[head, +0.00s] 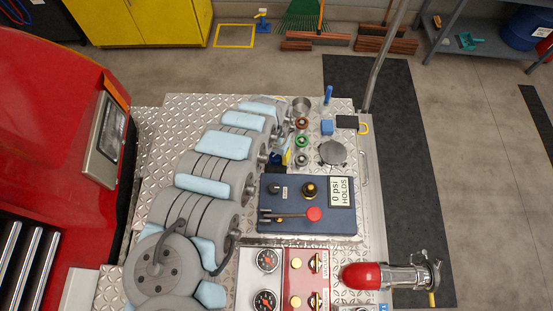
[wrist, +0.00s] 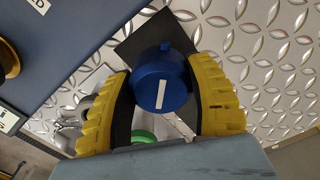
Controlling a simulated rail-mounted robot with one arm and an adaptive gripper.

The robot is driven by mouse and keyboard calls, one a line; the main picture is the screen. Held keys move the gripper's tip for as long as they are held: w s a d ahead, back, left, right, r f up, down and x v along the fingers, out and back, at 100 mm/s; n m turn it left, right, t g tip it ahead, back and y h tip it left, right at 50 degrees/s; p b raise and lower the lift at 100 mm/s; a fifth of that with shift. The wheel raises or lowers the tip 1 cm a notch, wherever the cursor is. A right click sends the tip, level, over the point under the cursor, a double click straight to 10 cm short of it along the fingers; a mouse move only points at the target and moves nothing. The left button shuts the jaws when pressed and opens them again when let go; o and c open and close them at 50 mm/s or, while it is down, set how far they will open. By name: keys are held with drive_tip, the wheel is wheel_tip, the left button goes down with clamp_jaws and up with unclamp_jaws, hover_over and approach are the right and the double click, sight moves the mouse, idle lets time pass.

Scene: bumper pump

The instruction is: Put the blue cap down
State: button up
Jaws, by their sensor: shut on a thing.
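The blue cap (wrist: 165,92), round with a white stripe on its face, is between the yellow fingers of my gripper (wrist: 162,100) in the wrist view. The fingers are shut on its sides. Behind it lies a dark square pad (wrist: 150,35) on the diamond plate; I cannot tell whether the cap touches it. In the head view my gripper (head: 283,159) is just above the top left corner of the navy panel, largely hidden by my arm. A bit of blue shows there beside a yellow finger.
The navy panel (head: 275,222) carries a red-knobbed lever and a "0 psi HOLDS" display. Several small fittings (head: 302,141), a blue block (head: 327,127) and a grey round cap (head: 332,153) stand close by on the diamond plate. A red-ended nozzle (head: 362,276) lies at lower right.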

sight(276, 160)
drive_tip(key=shift+f+b, duration=1.05)
drive_tip(key=shift+f, duration=0.5)
drive_tip(key=shift+f, duration=0.1)
drive_tip(key=o, duration=1.2)
drive_tip(key=shift+w+r+p, duration=0.1)
drive_tip(key=shift+r+p, duration=2.05)
drive_tip(key=shift+r, duration=4)
drive_tip(key=shift+w, duration=0.1)
